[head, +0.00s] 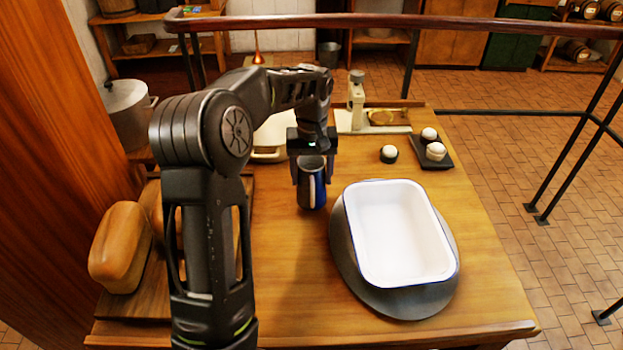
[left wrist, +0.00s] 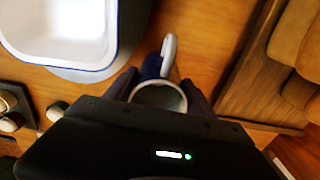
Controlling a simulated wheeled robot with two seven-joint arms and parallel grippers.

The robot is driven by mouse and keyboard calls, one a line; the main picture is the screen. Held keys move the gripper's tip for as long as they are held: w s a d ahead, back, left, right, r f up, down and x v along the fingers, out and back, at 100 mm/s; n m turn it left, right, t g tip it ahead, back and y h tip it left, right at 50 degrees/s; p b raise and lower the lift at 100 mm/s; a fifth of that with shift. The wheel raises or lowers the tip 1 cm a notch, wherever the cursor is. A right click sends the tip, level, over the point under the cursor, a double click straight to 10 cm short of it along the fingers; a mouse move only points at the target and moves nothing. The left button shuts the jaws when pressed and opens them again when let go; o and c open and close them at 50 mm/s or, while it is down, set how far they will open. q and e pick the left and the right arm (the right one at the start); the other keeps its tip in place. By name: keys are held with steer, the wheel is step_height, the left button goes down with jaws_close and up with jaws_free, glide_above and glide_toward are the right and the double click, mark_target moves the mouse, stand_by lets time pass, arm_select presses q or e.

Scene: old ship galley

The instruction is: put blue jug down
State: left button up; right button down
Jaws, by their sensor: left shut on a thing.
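The blue jug (head: 313,190) is upright over the wooden table, left of the white baking dish. My left gripper (head: 310,178) reaches down from above and is shut on the jug, one finger on each side. In the left wrist view the jug (left wrist: 158,95) shows its round open rim and a pale handle, between the two dark fingers of my left gripper (left wrist: 160,90). I cannot tell whether the jug's base touches the table. My right gripper does not show.
A white baking dish (head: 400,235) sits on a dark round plate (head: 375,297) to the right. Bread loaves (head: 119,248) lie on a board at the left. A scale (head: 356,105), a small dark tray (head: 447,163) and a round pale-topped item (head: 389,154) stand behind. Bare table (head: 290,270) lies in front of the jug.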

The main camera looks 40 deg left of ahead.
arm_select(q)
steer(key=shift+f, duration=0.95)
steer(key=shift+f, duration=0.15)
steer(key=o, duration=1.6)
steer(key=shift+o, duration=0.2)
